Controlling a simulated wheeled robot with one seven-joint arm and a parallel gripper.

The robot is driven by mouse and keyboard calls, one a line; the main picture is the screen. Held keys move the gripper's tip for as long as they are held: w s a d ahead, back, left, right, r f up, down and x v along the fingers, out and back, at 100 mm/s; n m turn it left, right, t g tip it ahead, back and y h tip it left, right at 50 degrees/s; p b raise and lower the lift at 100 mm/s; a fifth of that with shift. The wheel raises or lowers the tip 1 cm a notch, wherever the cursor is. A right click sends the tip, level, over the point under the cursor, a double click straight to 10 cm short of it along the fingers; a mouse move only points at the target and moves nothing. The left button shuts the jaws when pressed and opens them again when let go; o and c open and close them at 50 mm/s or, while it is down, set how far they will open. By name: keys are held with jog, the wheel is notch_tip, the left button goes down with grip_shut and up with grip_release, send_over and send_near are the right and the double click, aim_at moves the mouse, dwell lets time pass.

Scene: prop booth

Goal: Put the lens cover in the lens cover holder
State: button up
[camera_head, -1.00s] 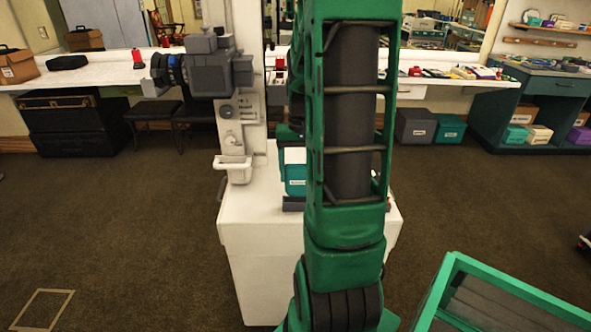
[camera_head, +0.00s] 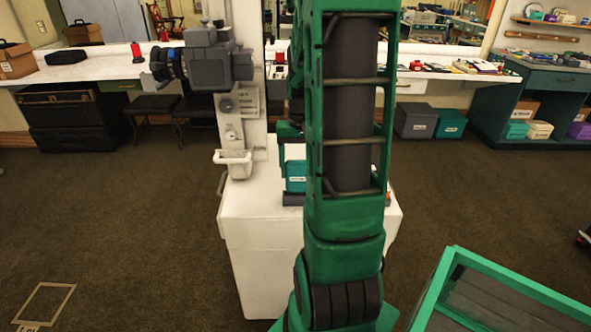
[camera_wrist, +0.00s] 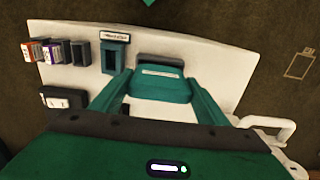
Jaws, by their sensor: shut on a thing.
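The lens cover looks like a teal block with a white label (camera_wrist: 160,86). In the wrist view it sits between the two teal fingers of my gripper (camera_wrist: 160,92), which is shut on it. In the head view the teal block (camera_head: 295,183) shows just left of my arm, low over the white plinth. A dark piece (camera_wrist: 160,61) lies close beside it; whether they touch is unclear. A teal open slot with a white label (camera_wrist: 115,55), likely the lens cover holder, stands left of the cover in the wrist view. My arm hides it in the head view.
The white plinth (camera_head: 265,250) carries these things. Several dark slots (camera_wrist: 55,50), some with coloured pieces, stand beside the teal slot. A white column with a grey camera (camera_head: 212,70) and small white tray (camera_head: 234,160) rises at the left. A green-framed case (camera_head: 520,290) is at lower right.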

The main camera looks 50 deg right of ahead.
jog(key=shift+f, duration=0.45)
dwell(0.7)
jog(key=shift+f, duration=0.65)
jog(key=shift+f, duration=0.4)
jog(key=shift+f, duration=0.4)
jog(key=shift+f, duration=0.15)
dwell(0.3)
jog(key=o, duration=1.1)
